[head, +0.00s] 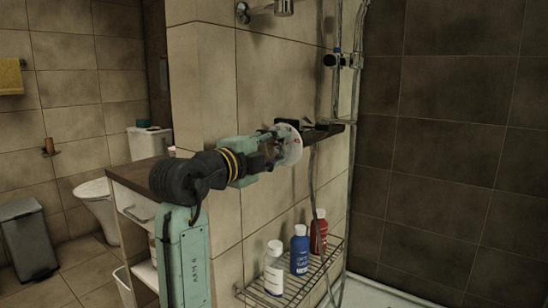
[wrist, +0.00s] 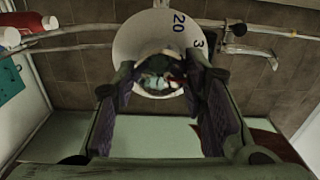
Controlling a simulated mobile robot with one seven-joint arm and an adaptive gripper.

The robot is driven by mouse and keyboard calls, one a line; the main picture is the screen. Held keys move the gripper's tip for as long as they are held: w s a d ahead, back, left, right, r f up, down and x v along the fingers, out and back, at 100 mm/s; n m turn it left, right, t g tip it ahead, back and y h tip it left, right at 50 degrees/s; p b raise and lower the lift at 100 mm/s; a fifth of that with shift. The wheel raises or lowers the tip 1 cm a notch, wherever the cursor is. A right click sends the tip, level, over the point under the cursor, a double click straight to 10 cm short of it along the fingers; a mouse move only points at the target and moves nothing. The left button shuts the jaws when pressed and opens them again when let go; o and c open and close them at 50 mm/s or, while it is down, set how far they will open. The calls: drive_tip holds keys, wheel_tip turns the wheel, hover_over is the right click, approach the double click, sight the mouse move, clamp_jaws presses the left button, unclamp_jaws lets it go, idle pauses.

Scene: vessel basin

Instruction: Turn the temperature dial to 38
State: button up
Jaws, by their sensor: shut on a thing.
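The rest of the dial's markings and any pointer are hidden or too small to read.
A wire rack (head: 305,270) below holds a white bottle (head: 274,268), a blue bottle (head: 300,250) and a red bottle (head: 318,235). A shower hose (head: 315,190) hangs beside the dial. A cabinet (head: 135,180) stands at left.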

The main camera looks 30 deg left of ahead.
drive_tip(key=shift+f+m+b, duration=0.1)
drive_tip(key=shift+m+b, duration=0.4)
drive_tip(key=shift+m, duration=0.6)
drive_tip(key=o, duration=1.2)
drive_tip(key=shift+c, duration=0.2)
drive_tip(key=s, duration=1.2)
drive_tip(key=shift+a, duration=0.2)
